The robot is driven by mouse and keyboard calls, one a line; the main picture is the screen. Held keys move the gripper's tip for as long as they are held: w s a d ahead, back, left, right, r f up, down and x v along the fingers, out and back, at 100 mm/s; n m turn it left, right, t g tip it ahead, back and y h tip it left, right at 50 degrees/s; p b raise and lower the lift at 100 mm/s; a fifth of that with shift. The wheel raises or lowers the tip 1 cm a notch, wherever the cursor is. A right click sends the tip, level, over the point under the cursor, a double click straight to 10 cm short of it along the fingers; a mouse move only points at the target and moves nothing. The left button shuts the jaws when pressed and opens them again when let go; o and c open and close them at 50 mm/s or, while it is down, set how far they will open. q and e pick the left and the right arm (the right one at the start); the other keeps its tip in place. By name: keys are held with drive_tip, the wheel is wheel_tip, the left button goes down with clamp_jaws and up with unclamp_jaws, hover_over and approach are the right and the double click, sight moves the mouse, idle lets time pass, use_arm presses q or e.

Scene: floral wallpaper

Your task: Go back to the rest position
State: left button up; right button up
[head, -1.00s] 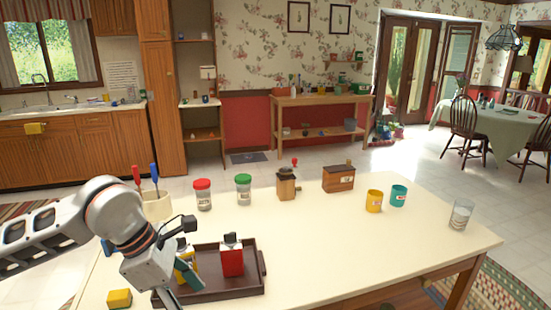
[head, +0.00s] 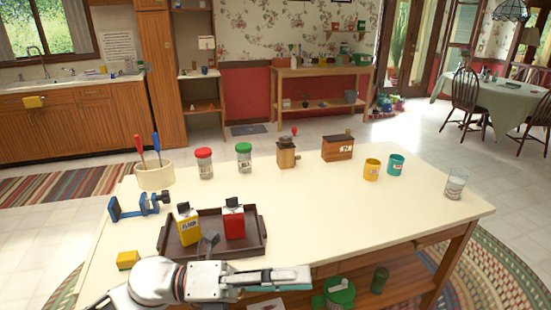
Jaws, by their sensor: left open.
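My left gripper (head: 258,264) is at the bottom of the head view, in front of the tray's near edge. It is open, with nothing seen between its fingers. One dark finger points up in front of the tray, and the other side stretches to the right. Its arm comes in from the bottom left. The dark brown tray (head: 262,238) lies on the cream table and holds a yellow tin (head: 188,229) and a red tin (head: 234,222), both upright. My right gripper is not in view.
On the table (head: 340,220) are a blue clamp (head: 128,209), a cream crock (head: 155,179), a yellow block (head: 127,260), two jars, a grinder (head: 287,156), a wooden box (head: 338,149), two mugs and a glass (head: 456,187). The table's middle right is clear.

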use_arm(q)
drive_tip(key=w+a+f+n+t+y, duration=0.5)
drive_tip(key=a+f+n+t, duration=0.3)
drive_tip(key=n, duration=0.6)
drive_tip(key=w+a+f+n+t+y, duration=0.45)
drive_tip(key=f+n+t, duration=0.4)
drive_tip(key=n, duration=0.55)
drive_tip(key=s+a+f+n+g+y, duration=0.2)
drive_tip(key=s+a+f+n, duration=0.3)
drive_tip(key=f, duration=0.6)
drive_tip(key=s+a+f+n+g+y, duration=0.3)
drive_tip(key=s+a+f+n+y, duration=0.2)
drive_tip(key=s+f, duration=0.4)
wheel_tip(320, 180, down, 3)
drive_tip(key=shift+s+a+f, duration=0.2)
drive_tip(key=shift+s+a, duration=0.2)
drive_tip(key=shift+a, duration=0.05)
drive_tip(key=shift+y, duration=0.25)
